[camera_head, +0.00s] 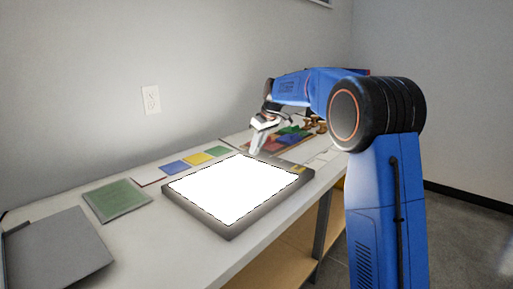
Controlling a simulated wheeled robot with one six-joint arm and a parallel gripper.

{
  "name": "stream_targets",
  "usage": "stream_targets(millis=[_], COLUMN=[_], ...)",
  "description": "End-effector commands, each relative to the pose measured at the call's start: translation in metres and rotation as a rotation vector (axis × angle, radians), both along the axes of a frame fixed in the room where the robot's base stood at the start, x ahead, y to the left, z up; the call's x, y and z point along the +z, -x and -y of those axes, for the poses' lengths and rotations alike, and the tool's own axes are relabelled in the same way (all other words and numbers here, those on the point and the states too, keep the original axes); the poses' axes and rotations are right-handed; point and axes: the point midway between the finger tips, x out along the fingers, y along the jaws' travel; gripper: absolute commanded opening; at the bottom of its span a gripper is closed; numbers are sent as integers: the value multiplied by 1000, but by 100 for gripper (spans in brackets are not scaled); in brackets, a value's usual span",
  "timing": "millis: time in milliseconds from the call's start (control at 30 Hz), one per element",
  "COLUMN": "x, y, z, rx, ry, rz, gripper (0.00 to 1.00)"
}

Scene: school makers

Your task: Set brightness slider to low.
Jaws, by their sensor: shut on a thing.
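A light panel (235,191) with a bright white, evenly lit top and a dark grey frame lies on the white table. A small yellow patch (298,169) shows on its frame at the right corner. My gripper (254,150) points down at the frame's far edge, with its fingertips at or just above it. The jaws are shut on the brightness slider, which is too small and too covered by the fingers to make out. I cannot tell the slider's setting.
Blue, yellow and green cards (195,159) lie behind the panel. A green mat (118,200) and a grey board (58,247) lie at left. Several coloured pieces (288,138) lie behind and right of my gripper. The wall stands close behind the table.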

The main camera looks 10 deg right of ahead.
Motion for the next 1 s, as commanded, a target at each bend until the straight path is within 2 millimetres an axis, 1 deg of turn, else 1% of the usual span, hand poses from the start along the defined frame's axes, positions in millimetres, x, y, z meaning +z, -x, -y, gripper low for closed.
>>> stream_targets(millis=[167,400,500,600,733,1000], x=[1,2,2,1,1,0], y=[20,63,79,91,98,100], z=[16,47,59,68,72,73], rx=[-4,-4,-4,-3,-3,-1], ry=[0,1,1,0,0,1], rz=[0,2,2,1,1,-2], gripper=[0,0,0,0,0,0])
